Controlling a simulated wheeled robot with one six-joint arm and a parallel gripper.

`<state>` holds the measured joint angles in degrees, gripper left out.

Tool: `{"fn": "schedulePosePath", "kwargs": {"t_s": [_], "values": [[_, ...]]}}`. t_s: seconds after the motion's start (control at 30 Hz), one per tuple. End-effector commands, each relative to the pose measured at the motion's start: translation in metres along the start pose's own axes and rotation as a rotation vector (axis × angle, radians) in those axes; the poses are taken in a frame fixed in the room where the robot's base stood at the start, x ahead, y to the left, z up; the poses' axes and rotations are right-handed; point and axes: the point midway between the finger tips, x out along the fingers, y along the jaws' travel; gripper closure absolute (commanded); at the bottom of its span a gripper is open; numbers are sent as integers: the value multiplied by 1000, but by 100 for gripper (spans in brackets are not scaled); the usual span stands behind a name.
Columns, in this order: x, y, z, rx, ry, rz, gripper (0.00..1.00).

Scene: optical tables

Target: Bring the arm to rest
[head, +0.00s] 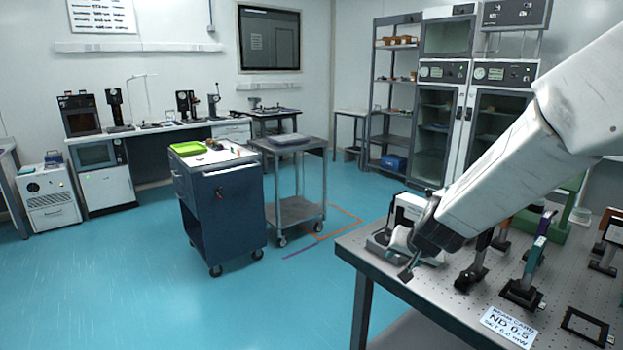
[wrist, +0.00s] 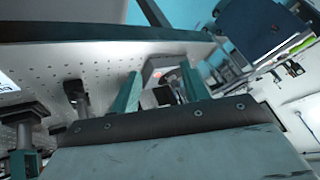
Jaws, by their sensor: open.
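My arm reaches in from the right of the head view, its white links sloping down to the left over the optical table (head: 455,295). I cannot tell whether the fingers touch anything.
Mounted optics (head: 522,285) stand right of my gripper, close to the arm. A printed card reading ND 0.5 (head: 512,326) lies at the front, beside a black frame (head: 585,326). A blue cart (head: 225,215) and a grey trolley (head: 297,210) stand left; blue floor is open between.

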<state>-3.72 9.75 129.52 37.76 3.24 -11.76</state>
Motion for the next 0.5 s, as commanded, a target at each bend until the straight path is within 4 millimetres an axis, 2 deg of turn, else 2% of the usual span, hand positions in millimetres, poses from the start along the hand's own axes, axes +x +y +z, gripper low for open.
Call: {"fn": "schedulePosePath", "kwargs": {"t_s": [0.03,0.17,0.3,0.5], "values": [[-26,-4,17,-34,-82,-27,55],[-95,1,73,-133,-319,-49,55],[-169,27,124,-228,-518,3,55],[-262,76,176,-323,-669,138,55]]}}
